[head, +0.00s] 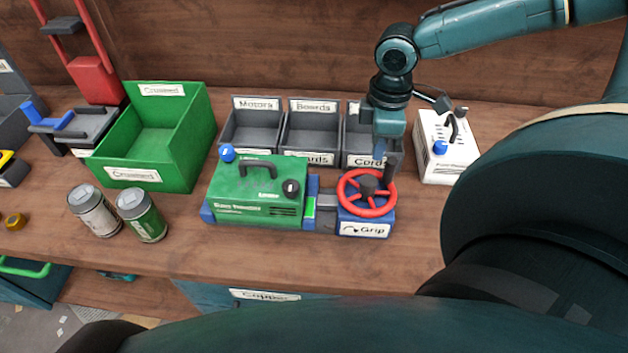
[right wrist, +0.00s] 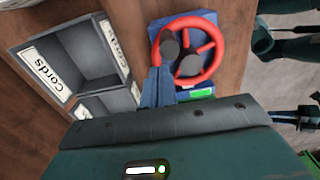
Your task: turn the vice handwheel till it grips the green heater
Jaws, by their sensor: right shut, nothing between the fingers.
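The green heater (head: 245,195), with a dark handle and a black knob, sits in the blue vice between a left jaw (head: 207,214) and a right jaw (head: 312,188). Whether the right jaw presses on it I cannot tell. The vice's red handwheel (head: 366,213) lies on a blue block labelled "Grip" (head: 363,229); the wheel also shows in the right wrist view (right wrist: 212,62). My right gripper (head: 386,172) points down at the wheel's back right rim, shut and empty. In the right wrist view its fingertips (right wrist: 157,72) are beside the rim; contact is unclear. My left gripper is not in view.
Grey bins (head: 253,133) labelled Motors, Boards and Cords stand behind the vice. A green crate (head: 130,172) is left, with two cans (head: 147,222) in front. A white device (head: 440,160) stands right of my gripper. The bench front (head: 280,263) is clear.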

